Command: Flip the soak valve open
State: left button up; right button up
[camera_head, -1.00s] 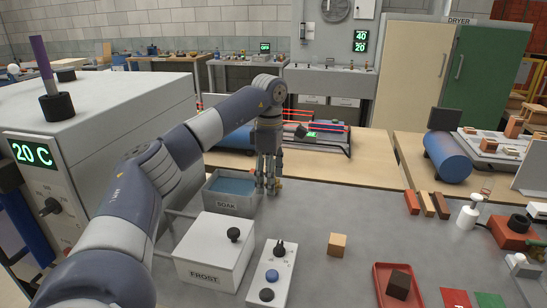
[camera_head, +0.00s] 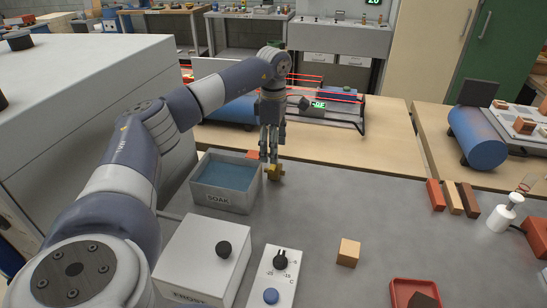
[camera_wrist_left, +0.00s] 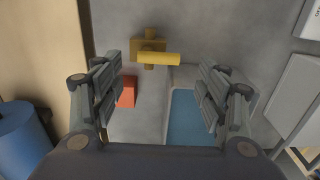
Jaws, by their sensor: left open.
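The soak valve (camera_head: 274,173) is a small brass-yellow fitting beside the right side of the grey SOAK tank (camera_head: 219,201), which holds blue water. In the left wrist view the valve (camera_wrist_left: 151,46) has a yellow bar handle (camera_wrist_left: 158,59) lying across the picture, above the tank (camera_wrist_left: 174,76). Contact cannot be told. My right gripper is not in view.
The white FROST box (camera_head: 203,255) and a control box with knobs (camera_head: 272,277) stand in front. A wooden cube (camera_head: 348,252) lies to the right. The grey bench right of the valve is clear.

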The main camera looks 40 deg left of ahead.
aim_at(273, 167)
pick_arm(q)
notch_tip(273, 167, down, 4)
jog(key=shift+w+f, duration=0.1)
jog(key=shift+f, duration=0.45)
jog(key=c, duration=0.9)
jog(key=shift+c, duration=0.9)
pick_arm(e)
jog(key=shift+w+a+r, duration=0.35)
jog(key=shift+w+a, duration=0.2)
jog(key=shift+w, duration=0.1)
